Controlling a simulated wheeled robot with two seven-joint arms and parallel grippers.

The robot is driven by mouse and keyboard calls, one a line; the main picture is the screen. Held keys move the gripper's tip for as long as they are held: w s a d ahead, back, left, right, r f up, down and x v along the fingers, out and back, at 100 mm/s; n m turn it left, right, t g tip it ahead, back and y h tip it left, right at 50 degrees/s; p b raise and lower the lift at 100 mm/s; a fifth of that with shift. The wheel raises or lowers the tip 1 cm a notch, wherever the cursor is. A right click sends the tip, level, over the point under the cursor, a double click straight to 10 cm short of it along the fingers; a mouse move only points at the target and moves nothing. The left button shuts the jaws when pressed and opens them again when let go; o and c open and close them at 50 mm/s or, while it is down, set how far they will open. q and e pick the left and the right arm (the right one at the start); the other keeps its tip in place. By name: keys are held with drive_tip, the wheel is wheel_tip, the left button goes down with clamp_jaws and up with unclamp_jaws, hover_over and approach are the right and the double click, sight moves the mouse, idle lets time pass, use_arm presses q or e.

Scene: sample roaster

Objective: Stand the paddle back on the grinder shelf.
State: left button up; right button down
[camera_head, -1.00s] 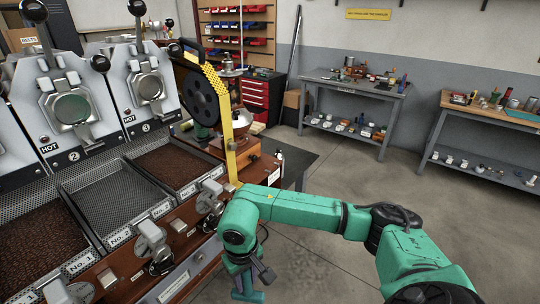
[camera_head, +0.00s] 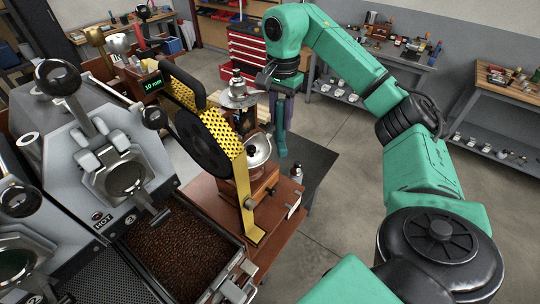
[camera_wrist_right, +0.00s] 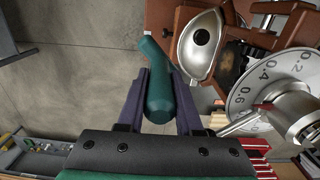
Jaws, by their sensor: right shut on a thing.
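My right gripper (camera_head: 281,104) is shut on a teal paddle (camera_head: 282,140), which hangs down from its purple fingers. The wrist view shows the paddle (camera_wrist_right: 160,95) between the two fingers, its narrower end bending up and left. The grinder (camera_head: 262,186) has a wooden body, a silver bowl and a numbered dial. The gripper is just behind and right of it in the head view, with the paddle right of the bowl. The wooden shelf (camera_head: 284,212) at the grinder's foot is partly hidden by the yellow guard. My left gripper is not in view.
The yellow perforated guard (camera_head: 232,140) stands in front of the grinder. The numbered dial (camera_wrist_right: 243,98) and silver bowl (camera_wrist_right: 197,52) are close beside the paddle.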

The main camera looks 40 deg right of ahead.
sight(283, 142)
drive_tip(key=f, duration=0.1)
drive_tip(key=f+b, duration=0.1)
drive_tip(key=f, duration=0.1)
drive_tip(key=shift+s+f, duration=0.1)
drive_tip(key=shift+s, duration=0.15)
drive_tip(key=f+b, duration=0.1)
drive_tip(key=f, duration=0.3)
drive_tip(key=s+f+b, duration=0.1)
drive_tip(key=f, duration=0.1)
drive_tip(key=shift+a+f+b, duration=0.15)
drive_tip(key=shift+f+b, duration=0.2)
wheel_tip(283, 142, down, 11)
drive_tip(key=p, duration=0.1)
drive_tip(key=shift+w+p, duration=0.2)
drive_tip(key=shift+p, duration=0.15)
drive_tip(key=c, duration=0.6)
unclamp_jaws()
drive_tip(key=shift+r, duration=0.1)
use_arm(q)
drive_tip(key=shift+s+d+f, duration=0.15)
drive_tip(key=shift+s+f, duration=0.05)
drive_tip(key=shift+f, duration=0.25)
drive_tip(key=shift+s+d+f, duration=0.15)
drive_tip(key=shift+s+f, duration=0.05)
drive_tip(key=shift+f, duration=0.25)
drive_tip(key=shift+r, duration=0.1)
use_arm(e)
drive_tip(key=shift+r, duration=0.15)
